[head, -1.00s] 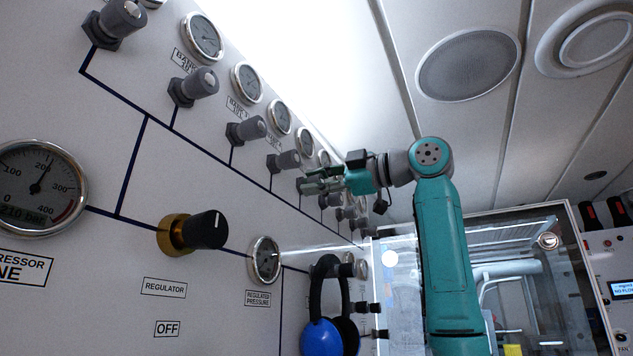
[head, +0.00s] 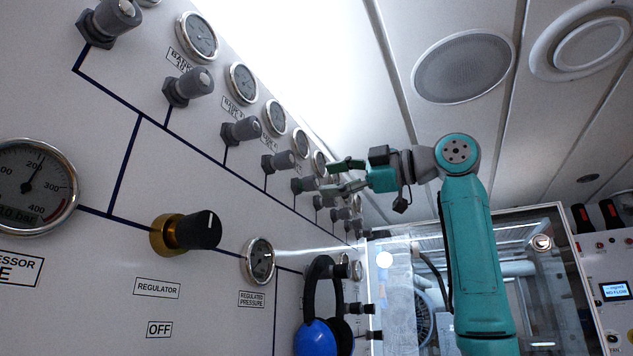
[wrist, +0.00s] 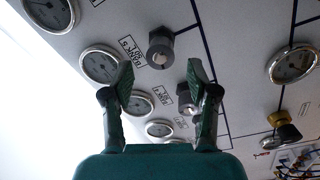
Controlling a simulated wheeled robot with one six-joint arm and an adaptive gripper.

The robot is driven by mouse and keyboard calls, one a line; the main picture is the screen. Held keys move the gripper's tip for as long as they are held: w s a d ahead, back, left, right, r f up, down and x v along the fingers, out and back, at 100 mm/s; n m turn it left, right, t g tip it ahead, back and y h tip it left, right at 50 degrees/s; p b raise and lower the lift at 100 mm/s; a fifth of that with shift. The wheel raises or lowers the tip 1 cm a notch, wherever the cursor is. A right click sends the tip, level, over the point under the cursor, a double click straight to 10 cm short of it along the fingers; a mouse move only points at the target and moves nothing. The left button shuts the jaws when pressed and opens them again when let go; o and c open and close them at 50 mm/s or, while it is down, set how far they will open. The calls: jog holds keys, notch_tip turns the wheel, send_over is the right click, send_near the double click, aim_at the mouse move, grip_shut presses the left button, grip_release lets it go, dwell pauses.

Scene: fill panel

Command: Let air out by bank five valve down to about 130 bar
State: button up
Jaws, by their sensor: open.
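The bank five valve is a grey knob (wrist: 160,47) beside a label (wrist: 131,50) that seems to read bank 5, in the wrist view. Its round gauge (wrist: 100,64) is at the label's left; its needle is too small to read. In the head view, the likely same knob (head: 305,185) is in the row along the panel, its label unreadable. My gripper (head: 338,177) is open and empty just right of that knob, apart from it. In the wrist view, my gripper (wrist: 158,80) has its fingers spread, with the knob beyond the tips and roughly between them.
Similar knobs and gauges line the panel, including a neighbouring knob (wrist: 188,102) close beyond the right finger. A black regulator knob (head: 200,230), a regulated pressure gauge (head: 259,261) and a blue and black headset (head: 316,335) are lower. Free space lies right of the panel.

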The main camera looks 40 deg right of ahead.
jog(key=v, duration=0.6)
jog(key=shift+s, duration=0.4)
jog(key=shift+d+f, duration=0.1)
dwell(1.6)
